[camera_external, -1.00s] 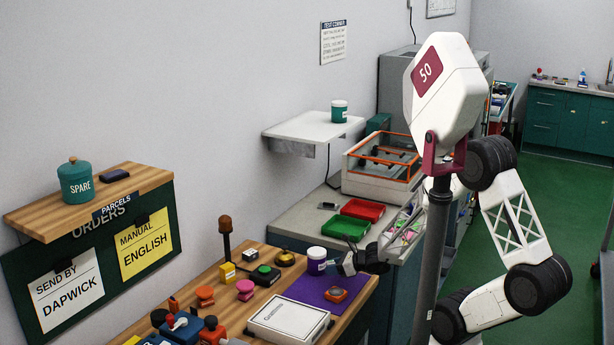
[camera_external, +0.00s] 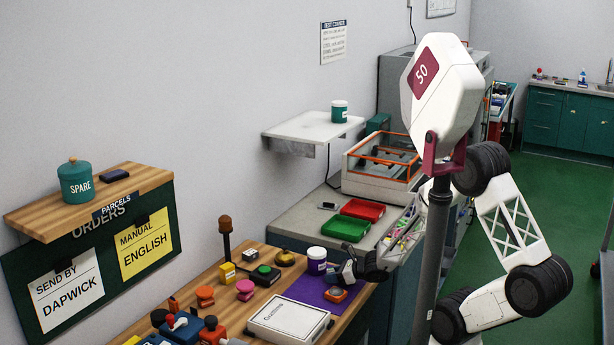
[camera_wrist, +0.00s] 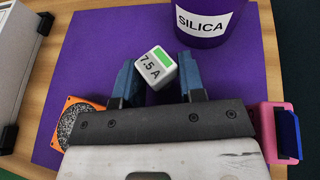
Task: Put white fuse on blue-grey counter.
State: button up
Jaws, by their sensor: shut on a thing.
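The white fuse (camera_wrist: 158,68), a small block marked 7.5 A with a green patch, sits between the two blue fingers of my gripper (camera_wrist: 157,80) in the wrist view. The gripper is shut on it, above the purple mat (camera_wrist: 85,60). In the external view my gripper (camera_external: 346,270) is over the right end of the wooden bench, beside the purple-and-white jar (camera_external: 316,262); the fuse cannot be made out there. The counter (camera_external: 296,222), with a grey top and blue-grey front, stands just behind the bench.
A green tray (camera_external: 342,229), a red tray (camera_external: 362,210) and a small dark item (camera_external: 327,206) are on the counter. Its left part is bare. An orange block (camera_external: 335,294) lies on the mat, and a white box (camera_external: 289,319) stands left of it.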

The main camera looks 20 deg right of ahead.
jog(key=shift+f, duration=0.15)
jog(key=o, duration=0.9)
jog(key=shift+v, duration=6.05)
